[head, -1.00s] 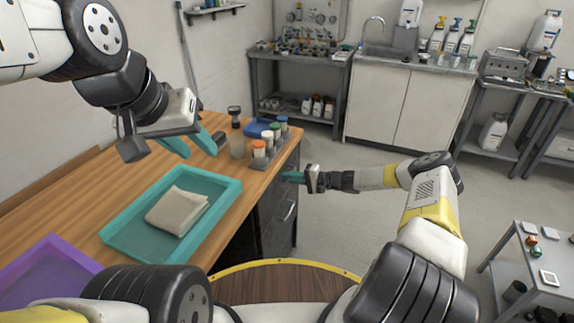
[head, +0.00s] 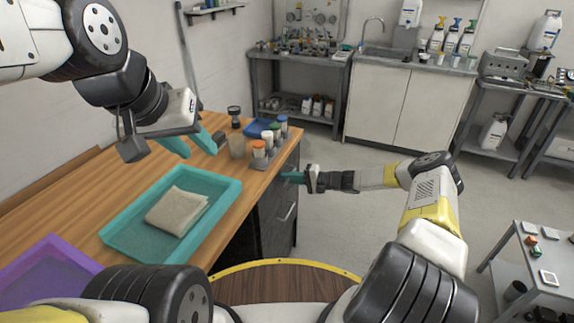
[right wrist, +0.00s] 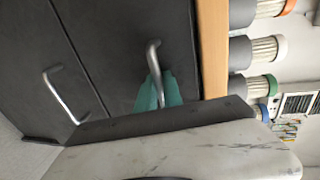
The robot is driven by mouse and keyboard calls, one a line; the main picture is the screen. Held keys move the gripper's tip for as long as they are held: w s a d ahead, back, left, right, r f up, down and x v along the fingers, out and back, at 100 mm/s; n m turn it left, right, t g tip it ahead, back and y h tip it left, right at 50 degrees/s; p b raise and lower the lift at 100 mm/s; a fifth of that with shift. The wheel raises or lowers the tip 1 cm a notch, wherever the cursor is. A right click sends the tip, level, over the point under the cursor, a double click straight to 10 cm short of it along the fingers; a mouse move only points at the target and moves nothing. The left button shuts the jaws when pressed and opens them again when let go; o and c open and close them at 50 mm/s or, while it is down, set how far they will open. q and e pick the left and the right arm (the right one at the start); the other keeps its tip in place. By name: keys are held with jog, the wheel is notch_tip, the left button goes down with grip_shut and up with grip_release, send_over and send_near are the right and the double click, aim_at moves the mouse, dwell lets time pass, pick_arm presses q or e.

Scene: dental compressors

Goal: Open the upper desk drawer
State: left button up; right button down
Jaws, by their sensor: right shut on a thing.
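The desk's upper drawer (right wrist: 115,45) has a dark front just under the wooden top, with a silver bar handle (right wrist: 153,58). In the right wrist view it looks level with the lower drawer front (right wrist: 35,60). My right gripper (head: 290,176) is at the drawer front; its teal fingers, also in the right wrist view (right wrist: 158,92), are shut on the upper handle, partly hiding it. My left gripper (head: 190,143) is open and empty above the desktop, behind the teal tray.
The wooden desktop (head: 82,212) carries a teal tray (head: 122,236) with a folded cloth (head: 176,210), a purple tray (head: 50,272), and a rack of capped bottles (head: 262,160). The lower drawer has its own handle (right wrist: 60,95). Clear floor (head: 345,225) lies to the desk's right.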

jog(key=shift+r, duration=0.1)
jog(key=f+v, duration=0.3)
jog(key=v, duration=1.1)
jog(key=d+f+v, duration=0.1)
jog(key=f+v, duration=0.2)
jog(key=v, duration=1.1)
jog(key=shift+d+r, duration=0.15)
jog(key=shift+d, duration=0.2)
jog(key=c, duration=1.5)
grip_release()
jog(key=shift+s+a, duration=0.1)
jog(key=shift+s, duration=0.05)
jog(key=v, duration=0.7)
jog(key=shift+d, duration=0.2)
